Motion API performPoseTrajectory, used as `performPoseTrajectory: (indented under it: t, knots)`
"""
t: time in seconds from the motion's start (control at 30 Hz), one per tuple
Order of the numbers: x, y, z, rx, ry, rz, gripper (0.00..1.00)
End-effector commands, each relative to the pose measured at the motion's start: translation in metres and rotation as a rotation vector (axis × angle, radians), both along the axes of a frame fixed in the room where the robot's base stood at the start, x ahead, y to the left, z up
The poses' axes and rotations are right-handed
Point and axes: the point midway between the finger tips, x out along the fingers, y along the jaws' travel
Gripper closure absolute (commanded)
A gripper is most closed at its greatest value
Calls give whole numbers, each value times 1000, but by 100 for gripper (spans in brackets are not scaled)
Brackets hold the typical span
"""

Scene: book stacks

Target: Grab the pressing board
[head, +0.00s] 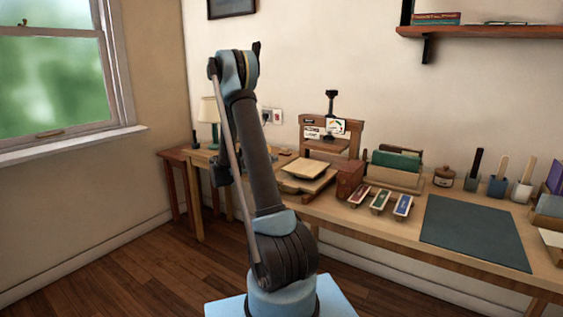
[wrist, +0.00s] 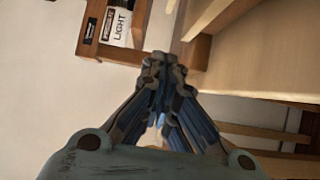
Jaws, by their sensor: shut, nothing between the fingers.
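A pale wooden board (head: 304,168), which looks like the pressing board, lies flat on a wider brown board (head: 306,184) on the workbench, in front of the wooden press (head: 330,138). My gripper (wrist: 162,68) shows in the wrist view with its fingers together and nothing between them. It is apart from the pale board. In the head view my arm stands left of the board, and the gripper cannot be made out clearly there. I cannot identify the pale board for certain in the wrist view.
Right of the boards are a reddish-brown box (head: 350,179), three small trays and a dark green mat (head: 475,232). Pots with tools stand behind the mat. A lamp (head: 209,113) stands at the left. In the wrist view a wooden piece bears a "LIGHT" label (wrist: 118,25).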

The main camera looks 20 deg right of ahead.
Motion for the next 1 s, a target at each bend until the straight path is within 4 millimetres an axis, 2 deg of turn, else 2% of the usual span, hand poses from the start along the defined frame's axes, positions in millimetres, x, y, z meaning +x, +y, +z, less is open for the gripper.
performPoseTrajectory:
  t: [0.57, 0.8, 1.0]
  knots:
    - [7, -95, 0, 2, 0, -4, 100]
    - [-21, -88, 0, 3, 0, 1, 100]
    - [-30, -85, 0, 3, 0, 1, 100]
